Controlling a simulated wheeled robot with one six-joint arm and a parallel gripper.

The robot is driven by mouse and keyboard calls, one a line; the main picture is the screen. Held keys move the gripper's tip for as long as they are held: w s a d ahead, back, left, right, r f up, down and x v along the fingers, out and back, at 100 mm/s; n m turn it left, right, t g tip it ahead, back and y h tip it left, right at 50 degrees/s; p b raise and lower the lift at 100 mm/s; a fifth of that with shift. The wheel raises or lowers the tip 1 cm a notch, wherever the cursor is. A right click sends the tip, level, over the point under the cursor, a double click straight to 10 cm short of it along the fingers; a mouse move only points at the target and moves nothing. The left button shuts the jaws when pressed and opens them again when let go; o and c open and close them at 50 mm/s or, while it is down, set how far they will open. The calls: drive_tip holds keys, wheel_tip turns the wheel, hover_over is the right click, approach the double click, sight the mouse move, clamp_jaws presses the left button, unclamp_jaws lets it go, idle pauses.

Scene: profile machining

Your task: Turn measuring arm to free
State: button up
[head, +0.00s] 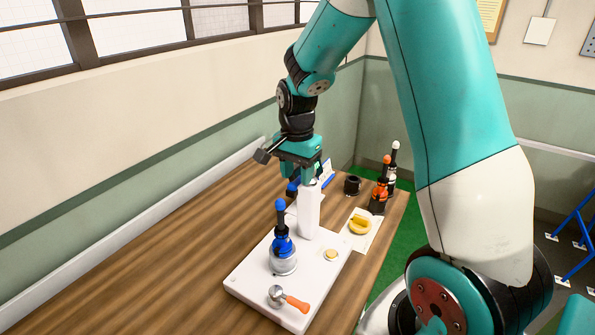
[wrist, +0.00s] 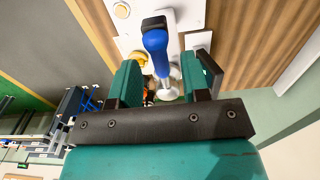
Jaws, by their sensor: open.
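My gripper (head: 303,176) points down, open, at the top of a white upright post (head: 308,214) on a white base plate (head: 243,283). In the wrist view, a blue piece (wrist: 156,42) with a black end and a pale rounded end lies ahead of and partly between my two apart fingers. I see no finger shut on it. A small blue part (head: 291,189) shows beside the post, partly hidden. I cannot tell for sure which part is the measuring arm. A blue-collared tool with a blue ball top (head: 282,246) stands upright on the plate, left of the post.
An orange-handled lever (head: 293,301) and a round yellowish disc (head: 330,255) are on the plate. A yellow ring (head: 359,224) lies on a white sheet to the right. A black cup (head: 352,185) and orange tools (head: 379,190) stand behind. The left of the table is clear.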

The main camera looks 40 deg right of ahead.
drive_tip(key=shift+f, duration=0.6)
clamp_jaws()
